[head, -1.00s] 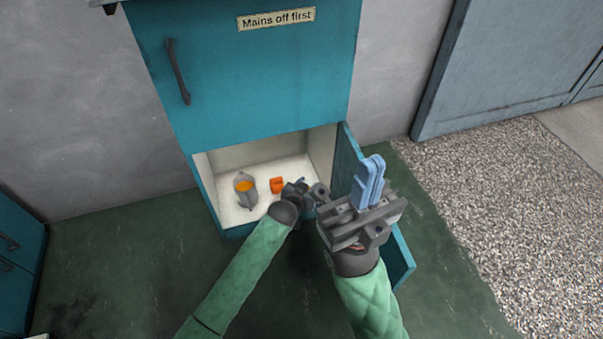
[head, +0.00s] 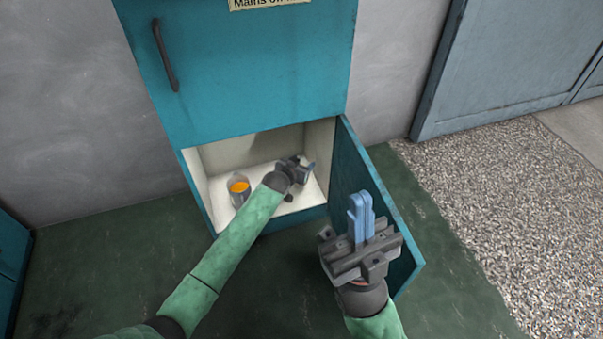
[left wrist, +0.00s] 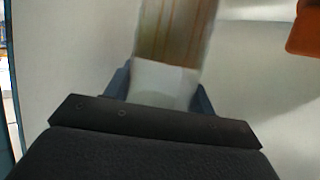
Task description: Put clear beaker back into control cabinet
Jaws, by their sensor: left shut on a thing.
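The teal control cabinet (head: 255,80) has its lower compartment open, with a pale interior. My left gripper (head: 306,171) is inside this compartment, towards its right side. In the left wrist view its dark fingers are shut on the clear beaker (left wrist: 175,35), a see-through piece with brownish vertical streaks. In the head view I cannot make out the beaker, as the gripper and wrist cover it. My right gripper (head: 361,215) is outside, in front of the open door, its blue fingers pointing up, close together, with nothing visible between them.
A grey cup with orange contents (head: 240,192) stands at the compartment's left. An orange object (left wrist: 304,32) is at the upper right of the left wrist view. The cabinet door (head: 365,185) stands open on the right. Green floor (head: 110,240) lies in front.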

